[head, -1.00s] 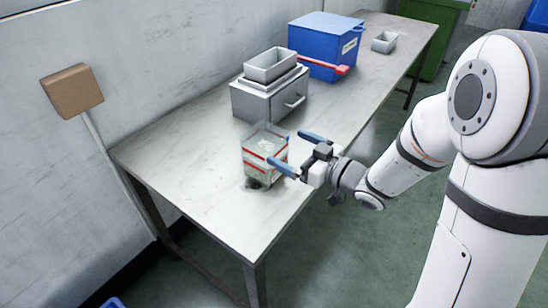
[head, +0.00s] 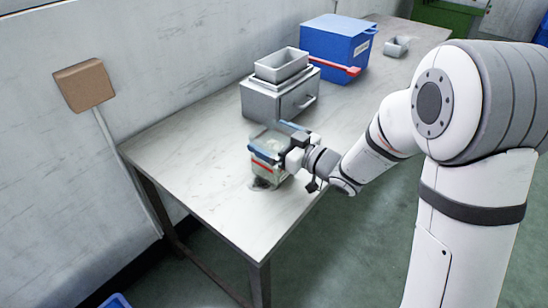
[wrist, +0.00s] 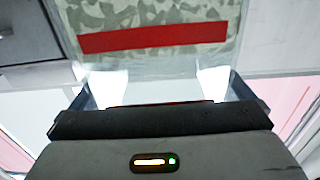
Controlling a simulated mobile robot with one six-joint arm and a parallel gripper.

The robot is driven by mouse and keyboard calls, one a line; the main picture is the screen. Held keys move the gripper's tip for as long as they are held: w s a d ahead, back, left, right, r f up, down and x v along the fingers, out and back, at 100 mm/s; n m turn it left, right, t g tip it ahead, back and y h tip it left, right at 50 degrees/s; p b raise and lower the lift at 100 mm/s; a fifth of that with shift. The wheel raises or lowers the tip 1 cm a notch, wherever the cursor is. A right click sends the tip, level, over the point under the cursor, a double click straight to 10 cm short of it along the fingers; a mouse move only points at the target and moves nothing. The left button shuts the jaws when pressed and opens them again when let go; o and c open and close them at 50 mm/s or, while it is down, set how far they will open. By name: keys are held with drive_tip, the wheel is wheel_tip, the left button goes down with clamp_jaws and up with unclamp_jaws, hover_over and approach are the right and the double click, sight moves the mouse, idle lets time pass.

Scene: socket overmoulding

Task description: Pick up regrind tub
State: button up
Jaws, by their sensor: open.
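The regrind tub (head: 264,172) is a clear, square container with red bands and pale mottled contents. It stands upright on the table near its front end. My gripper (head: 276,139) is open, with its blue fingers on either side of the tub's upper part, one at the near side and one at the far side. I cannot tell whether the fingers touch the walls. In the wrist view the tub (wrist: 190,15) fills the top middle, its red band straight ahead of the gripper. The gripper hides part of the tub in the head view.
The table (head: 210,200) is clear to the left of the tub. A grey metal unit with an open hopper (head: 280,92) stands just behind the tub. Farther back are a blue bin (head: 333,45) with a red handle and a small grey tray (head: 397,46). A wall borders the left.

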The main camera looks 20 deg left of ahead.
drive_tip(key=shift+c, duration=0.4)
drive_tip(key=c, duration=1.4)
drive_tip(key=shift+c, duration=0.2)
